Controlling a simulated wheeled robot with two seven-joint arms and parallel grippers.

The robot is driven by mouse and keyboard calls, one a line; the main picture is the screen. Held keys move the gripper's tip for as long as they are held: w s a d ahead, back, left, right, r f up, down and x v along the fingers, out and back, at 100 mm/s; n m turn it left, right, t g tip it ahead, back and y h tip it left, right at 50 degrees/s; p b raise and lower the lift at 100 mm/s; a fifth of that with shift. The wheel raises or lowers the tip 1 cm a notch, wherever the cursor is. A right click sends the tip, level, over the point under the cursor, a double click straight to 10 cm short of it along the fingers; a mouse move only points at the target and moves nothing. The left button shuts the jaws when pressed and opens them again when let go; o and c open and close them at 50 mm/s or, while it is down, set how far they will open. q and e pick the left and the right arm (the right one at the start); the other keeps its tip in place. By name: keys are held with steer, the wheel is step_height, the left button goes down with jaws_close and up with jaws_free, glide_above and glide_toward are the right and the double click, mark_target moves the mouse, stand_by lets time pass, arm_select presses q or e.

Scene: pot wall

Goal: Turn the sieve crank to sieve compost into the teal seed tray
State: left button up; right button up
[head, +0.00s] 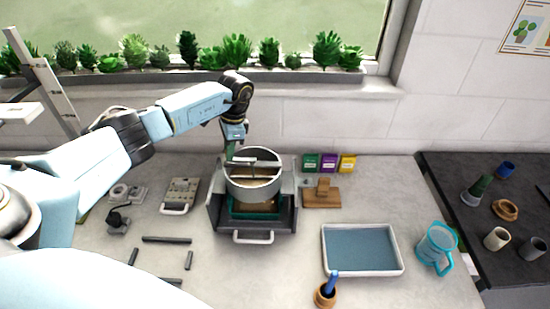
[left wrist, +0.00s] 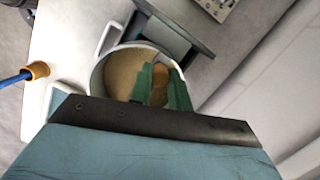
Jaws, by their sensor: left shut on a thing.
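The sieve is a pale grey round drum (head: 262,190) in a dark grey frame on the table, with brown compost inside. The drum also shows in the left wrist view (left wrist: 100,78), with compost (left wrist: 123,72). A crank bar (head: 262,161) crosses the drum's top. The teal seed tray (head: 240,213) sits under the drum, mostly hidden. My left gripper (head: 232,153) is at the drum's back left rim. In the left wrist view, its green fingers (left wrist: 161,90) are shut on the crank's wooden knob (left wrist: 159,76). My right gripper is not in view.
A white-rimmed blue tray (head: 362,250), a turquoise jug (head: 437,247) and a wooden pot with a blue-handled tool (head: 326,293) stand to the right. Seed packets (head: 329,163) lean at the wall. Dark bars (head: 167,240) and a metal plate (head: 181,195) lie left.

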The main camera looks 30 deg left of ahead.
arm_select(q)
steer(key=shift+s+d+n, duration=0.2)
steer(key=shift+s+n, duration=0.1)
steer(key=shift+n, duration=0.3)
steer(key=d+n, duration=0.1)
steer(key=s+d+n+h, duration=0.1)
steer(key=n, duration=0.1)
steer(key=shift+s+n, duration=0.1)
steer(key=shift+n, duration=0.2)
steer(key=shift+s+a+n, duration=0.1)
steer(key=shift+s+n, duration=0.05)
steer(key=shift+n, duration=0.15)
steer(key=o, duration=0.7)
